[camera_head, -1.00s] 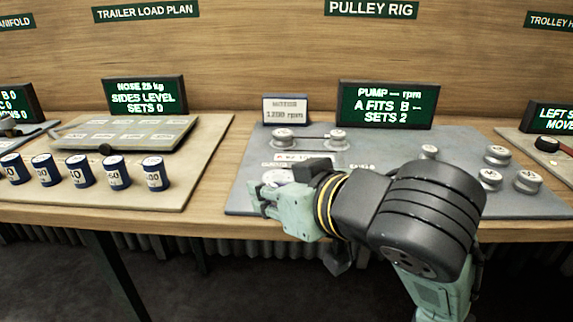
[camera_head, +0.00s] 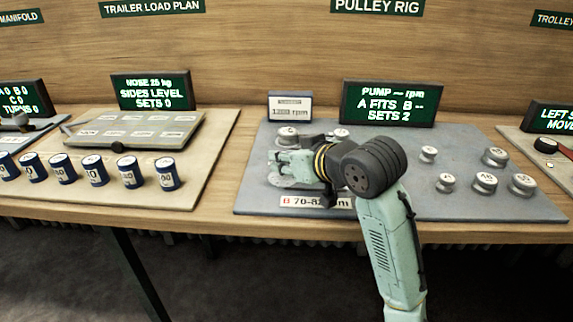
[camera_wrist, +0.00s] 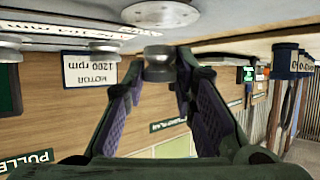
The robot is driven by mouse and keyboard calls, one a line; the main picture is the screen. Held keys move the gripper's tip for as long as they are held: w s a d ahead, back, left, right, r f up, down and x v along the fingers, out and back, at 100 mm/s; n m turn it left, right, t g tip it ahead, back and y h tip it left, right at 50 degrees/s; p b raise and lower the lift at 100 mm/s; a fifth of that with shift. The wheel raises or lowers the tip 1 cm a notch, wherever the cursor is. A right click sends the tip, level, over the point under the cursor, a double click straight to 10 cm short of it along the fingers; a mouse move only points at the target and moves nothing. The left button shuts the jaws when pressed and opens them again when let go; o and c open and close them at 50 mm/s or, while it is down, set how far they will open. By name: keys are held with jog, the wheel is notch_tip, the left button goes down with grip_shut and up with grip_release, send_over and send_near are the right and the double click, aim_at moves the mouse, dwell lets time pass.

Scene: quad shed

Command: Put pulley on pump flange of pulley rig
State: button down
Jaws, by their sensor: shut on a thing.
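My gripper (camera_head: 277,163) is over the left part of the pulley rig board (camera_head: 400,196). In the wrist view, which is upside down, its fingers are shut on a small grey pulley (camera_wrist: 160,65). A wide pale disc (camera_wrist: 161,12) on the board lies close to the held pulley, with a visible gap. In the head view a round disc (camera_head: 283,182) shows partly under my gripper. I cannot tell for sure which part is the pump flange. Two mounted pulleys, left (camera_head: 288,133) and right (camera_head: 341,133), stand behind my gripper, partly hidden.
Several loose pulleys (camera_head: 484,182) stand on the board's right side. The pump display (camera_head: 389,103) reads "A FITS" and "SETS 2"; a motor sign (camera_head: 290,106) stands beside it. Blue cylinders (camera_head: 130,171) stand on the left board. The front label (camera_head: 315,202) is close to my gripper.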

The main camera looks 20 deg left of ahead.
jog(key=shift+f, duration=1)
jog(key=shift+f, duration=0.3)
jog(key=c, duration=1.3)
grip_release()
jog(key=shift+c, duration=0.2)
jog(key=shift+r, duration=0.1)
jog(key=shift+r, duration=0.2)
jog(key=shift+s+d+r, duration=0.15)
jog(key=shift+d, duration=0.05)
jog(key=b+v, duration=0.1)
jog(key=v, duration=1)
jog(key=shift+s+d+r, duration=0.1)
jog(key=shift+s+d, duration=0.05)
jog(key=shift+d, duration=0.05)
